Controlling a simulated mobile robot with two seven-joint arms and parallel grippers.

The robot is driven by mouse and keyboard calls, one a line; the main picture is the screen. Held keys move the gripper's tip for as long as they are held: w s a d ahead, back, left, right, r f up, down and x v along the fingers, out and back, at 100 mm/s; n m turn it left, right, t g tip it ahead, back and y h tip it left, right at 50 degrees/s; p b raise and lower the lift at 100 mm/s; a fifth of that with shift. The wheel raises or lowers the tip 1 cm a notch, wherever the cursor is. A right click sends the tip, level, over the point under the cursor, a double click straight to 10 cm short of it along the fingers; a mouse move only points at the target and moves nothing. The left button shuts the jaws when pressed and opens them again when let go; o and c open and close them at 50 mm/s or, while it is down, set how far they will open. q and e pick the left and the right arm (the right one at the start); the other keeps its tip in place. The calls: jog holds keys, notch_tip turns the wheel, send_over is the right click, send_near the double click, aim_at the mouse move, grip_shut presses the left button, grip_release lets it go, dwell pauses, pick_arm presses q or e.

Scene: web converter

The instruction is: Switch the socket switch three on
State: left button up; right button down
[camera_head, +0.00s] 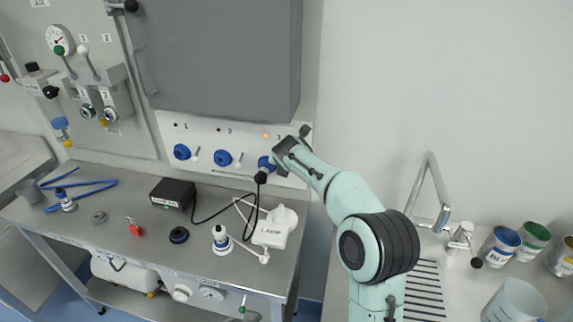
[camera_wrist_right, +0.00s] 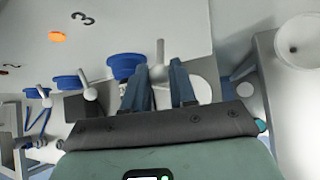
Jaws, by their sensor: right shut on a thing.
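Socket three is a blue round socket (camera_head: 266,163) on the white panel. It also shows in the right wrist view (camera_wrist_right: 126,65), near the "3" label (camera_wrist_right: 83,18). The orange indicator (camera_head: 265,135) above it is bright, also in the wrist view (camera_wrist_right: 57,37). Its white lever switch (camera_wrist_right: 160,55) stands between the fingers of my right gripper (camera_wrist_right: 160,88), which is shut on it. In the head view the right gripper (camera_head: 281,168) sits at the panel beside socket three and hides the lever. My left gripper is not in view.
Sockets one (camera_head: 182,152) and two (camera_head: 222,158) sit to the left with white levers and dark indicators. A grey cabinet (camera_head: 225,60) hangs above. Below, the metal table (camera_head: 110,245) holds a black box (camera_head: 172,193), a white lamp (camera_head: 275,230) and a black cable.

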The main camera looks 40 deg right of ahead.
jog(key=shift+w+d+r+g+y, duration=0.1)
jog(key=shift+d+r+g+y, duration=0.05)
jog(key=shift+r+g+y, duration=0.15)
jog(key=shift+r, duration=0.15)
dwell(0.4)
jog(key=c, duration=0.9)
grip_release()
jog(key=v, duration=1.3)
jog(key=shift+r+b, duration=0.15)
jog(key=shift+b, duration=0.25)
